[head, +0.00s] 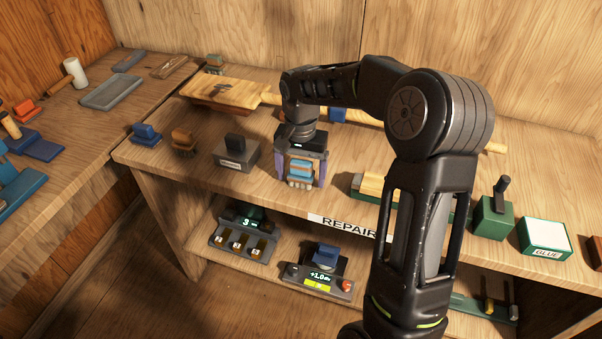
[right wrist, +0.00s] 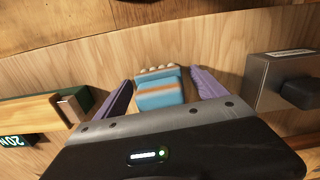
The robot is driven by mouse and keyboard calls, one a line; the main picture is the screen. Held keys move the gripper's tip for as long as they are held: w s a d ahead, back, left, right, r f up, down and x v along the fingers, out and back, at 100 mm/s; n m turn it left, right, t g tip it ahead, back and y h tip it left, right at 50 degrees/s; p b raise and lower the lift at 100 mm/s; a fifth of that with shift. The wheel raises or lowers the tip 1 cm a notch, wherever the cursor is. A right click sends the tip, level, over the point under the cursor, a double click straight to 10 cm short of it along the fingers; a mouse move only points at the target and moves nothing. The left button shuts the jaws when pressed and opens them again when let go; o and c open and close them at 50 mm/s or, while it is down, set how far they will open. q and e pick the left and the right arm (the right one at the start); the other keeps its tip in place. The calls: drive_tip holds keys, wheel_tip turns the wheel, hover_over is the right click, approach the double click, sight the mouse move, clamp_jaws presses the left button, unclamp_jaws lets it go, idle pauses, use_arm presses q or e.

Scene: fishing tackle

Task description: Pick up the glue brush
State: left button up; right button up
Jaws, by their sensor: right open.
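A light-blue block with an orange band and a row of pale tufts at one end, which looks like the glue brush (head: 300,170), is on the bench near its front edge. It also shows in the right wrist view (right wrist: 160,96). My right gripper (head: 302,180) is open over it, one purple finger on each side. In the right wrist view, gaps show between the block and both fingers (right wrist: 160,88). The gripper body hides the block's near end. My left gripper is not in view.
A grey block with a dark knob (head: 236,153) stands left of the gripper. A wood-and-green tool (head: 372,187) lies close on its right. A green block with a dark handle (head: 494,216) and a GLUE box (head: 545,236) stand farther right. A shelf below holds devices.

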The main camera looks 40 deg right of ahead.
sight(301, 161)
drive_tip(key=shift+c, duration=0.2)
drive_tip(key=c, duration=1.5)
drive_tip(key=shift+o, duration=0.2)
drive_tip(key=shift+r, duration=0.1)
wheel_tip(301, 161, up, 10)
drive_tip(key=shift+f, duration=0.1)
drive_tip(key=o, duration=0.8)
drive_tip(key=c, duration=0.6)
